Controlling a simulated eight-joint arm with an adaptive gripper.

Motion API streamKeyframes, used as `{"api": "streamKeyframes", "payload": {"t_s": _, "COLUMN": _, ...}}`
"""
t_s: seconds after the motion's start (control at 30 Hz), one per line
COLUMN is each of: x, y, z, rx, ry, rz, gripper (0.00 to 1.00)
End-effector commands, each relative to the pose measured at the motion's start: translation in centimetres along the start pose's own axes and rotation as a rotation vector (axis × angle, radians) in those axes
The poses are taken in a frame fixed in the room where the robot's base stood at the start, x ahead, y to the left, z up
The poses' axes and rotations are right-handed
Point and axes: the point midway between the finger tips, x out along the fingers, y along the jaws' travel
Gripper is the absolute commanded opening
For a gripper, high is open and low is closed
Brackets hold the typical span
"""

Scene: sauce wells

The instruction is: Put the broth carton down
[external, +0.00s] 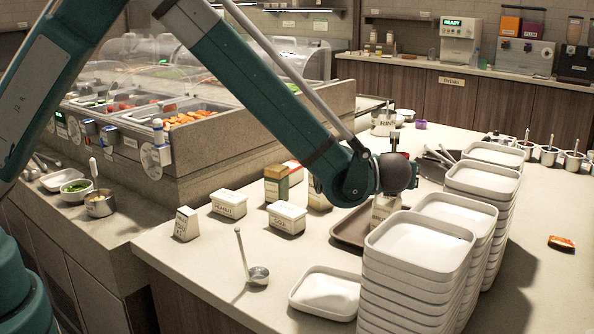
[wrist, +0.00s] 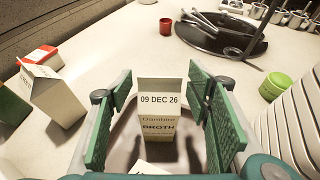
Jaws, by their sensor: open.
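The broth carton (wrist: 158,112), pale with a date on its top flap and "BROTH" on its face, stands upright between my fingers in the wrist view. My gripper (wrist: 160,88) is open, with a green-padded finger on each side of the carton and a narrow gap visible at each side. The carton's base is low in the view, over a dark brown surface. In the external view the brown tray (external: 347,233) lies under my wrist, and a pale carton (external: 382,210) shows there, partly hidden by my arm and the plates.
Stacked white trays (external: 420,245) stand close on the right. Other cartons (wrist: 57,97) stand on the left. A dark pan with utensils (wrist: 215,40), a red cup (wrist: 165,25) and a green tin (wrist: 274,87) are beyond. A ladle (external: 257,275) and white tubs (external: 287,218) sit nearby.

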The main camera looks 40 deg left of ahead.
Motion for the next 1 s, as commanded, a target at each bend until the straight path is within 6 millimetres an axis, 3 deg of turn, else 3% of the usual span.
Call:
{"api": "streamKeyframes", "payload": {"t_s": 0.27, "x": -1.9, "y": -0.1, "z": 0.2, "rx": 0.0, "ry": 0.0, "rz": -0.002, "gripper": 0.5}}
{"api": "streamKeyframes", "payload": {"t_s": 0.7, "x": -8.8, "y": -0.1, "z": 0.2, "rx": 0.001, "ry": 0.0, "rz": -0.002, "gripper": 0.5}}
{"api": "streamKeyframes", "payload": {"t_s": 1.0, "x": -11.7, "y": -0.1, "z": 0.2, "rx": 0.0, "ry": 0.0, "rz": -0.001, "gripper": 0.5}}
